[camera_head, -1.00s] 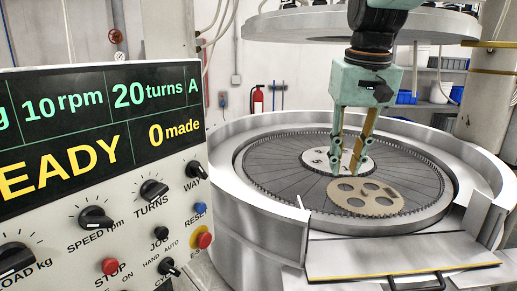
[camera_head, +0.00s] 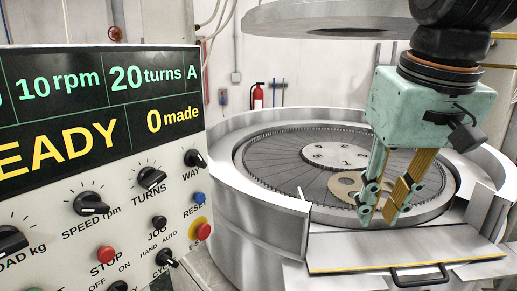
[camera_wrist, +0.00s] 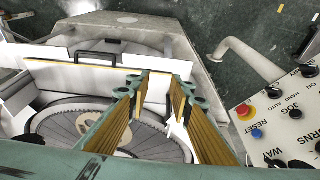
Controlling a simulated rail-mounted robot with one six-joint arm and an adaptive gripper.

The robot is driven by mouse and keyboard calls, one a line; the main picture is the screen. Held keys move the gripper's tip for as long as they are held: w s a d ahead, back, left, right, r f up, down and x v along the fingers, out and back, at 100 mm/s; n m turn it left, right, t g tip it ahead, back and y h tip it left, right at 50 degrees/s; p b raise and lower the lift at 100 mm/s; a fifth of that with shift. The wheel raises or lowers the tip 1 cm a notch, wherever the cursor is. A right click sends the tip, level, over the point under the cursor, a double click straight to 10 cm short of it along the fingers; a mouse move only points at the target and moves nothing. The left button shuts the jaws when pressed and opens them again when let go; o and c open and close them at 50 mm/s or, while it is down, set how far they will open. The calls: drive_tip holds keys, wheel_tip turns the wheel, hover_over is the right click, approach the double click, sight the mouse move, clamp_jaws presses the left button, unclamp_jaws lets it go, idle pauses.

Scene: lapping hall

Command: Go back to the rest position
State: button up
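My gripper (camera_head: 378,211) hangs over the front right of the lapping machine, fingers pointing down. Its two fingers stand apart with nothing between them; the wrist view shows the same gap between the tips (camera_wrist: 158,84). A tan carrier disc with round holes (camera_head: 343,186) lies on the grey lapping plate (camera_head: 275,168), behind the fingers and partly hidden by them. In the wrist view the carrier (camera_wrist: 88,134) shows in part beyond the left finger. A pale round centre piece (camera_head: 335,155) sits in the middle of the plate.
The control panel (camera_head: 95,190) stands at the left, reading 10 rpm, 20 turns and 0 made. A front tray with a black handle (camera_head: 418,273) lies below the gripper. A raised upper plate (camera_head: 345,18) hangs overhead behind my arm. A fire extinguisher (camera_head: 258,96) is on the wall.

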drive_tip(key=s+f+b, duration=0.1)
drive_tip(key=s+f, duration=0.3)
drive_tip(key=s, duration=0.3)
drive_tip(key=s+f+b, duration=0.1)
drive_tip(key=s+f, duration=0.4)
drive_tip(key=s, duration=0.3)
drive_tip(key=shift+t, duration=0.4)
